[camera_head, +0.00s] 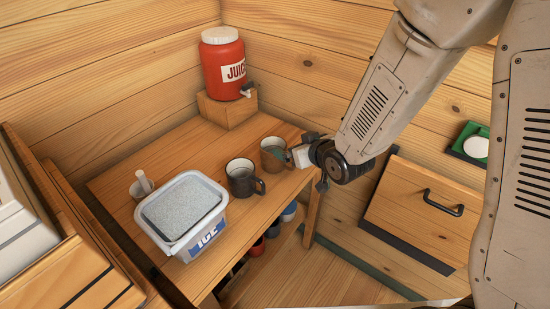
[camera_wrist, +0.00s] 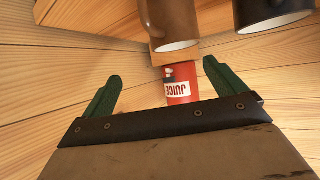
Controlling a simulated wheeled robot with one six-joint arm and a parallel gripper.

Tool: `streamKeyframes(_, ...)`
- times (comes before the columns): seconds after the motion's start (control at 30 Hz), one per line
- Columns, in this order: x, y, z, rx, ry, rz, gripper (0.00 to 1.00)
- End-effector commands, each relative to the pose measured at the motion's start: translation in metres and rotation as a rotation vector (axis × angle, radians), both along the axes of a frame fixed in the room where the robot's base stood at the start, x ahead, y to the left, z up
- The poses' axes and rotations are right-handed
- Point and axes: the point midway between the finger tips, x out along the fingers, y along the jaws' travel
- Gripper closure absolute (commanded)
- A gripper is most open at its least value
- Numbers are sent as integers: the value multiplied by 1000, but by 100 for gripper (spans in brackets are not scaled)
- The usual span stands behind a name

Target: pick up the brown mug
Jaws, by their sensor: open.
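The brown mug (camera_head: 271,156) stands upright near the right edge of the wooden table in the head view. In the wrist view the brown mug (camera_wrist: 168,22) appears upside down at top centre, beyond the fingertips.
A dark mug (camera_head: 240,179) stands close to the left of the brown one. A red juice dispenser (camera_head: 222,65) stands on a wooden block (camera_head: 227,112) behind. A drawer front (camera_head: 420,208) is at right.

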Motion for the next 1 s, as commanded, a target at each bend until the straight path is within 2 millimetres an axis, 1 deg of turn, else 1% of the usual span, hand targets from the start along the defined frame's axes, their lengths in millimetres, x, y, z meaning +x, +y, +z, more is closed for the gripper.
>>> streamKeyframes(0.03, -2, 9, -11, 19, -18, 21, 4)
streamKeyframes(0.1, -3, 19, -18, 46, -49, 43, 4)
streamKeyframes(0.27, -3, 31, -25, 79, -86, 66, 4)
streamKeyframes(0.57, 24, 46, -37, 83, -92, 68, 4)
streamKeyframes(0.7, 43, 52, -46, 82, -91, 67, 4)
streamKeyframes(0.8, 53, 59, -51, 83, -91, 68, 4)
streamKeyframes(0.9, 58, 63, -53, 83, -91, 68, 4)
streamKeyframes(1.0, 60, 63, -53, 82, -91, 67, 4)
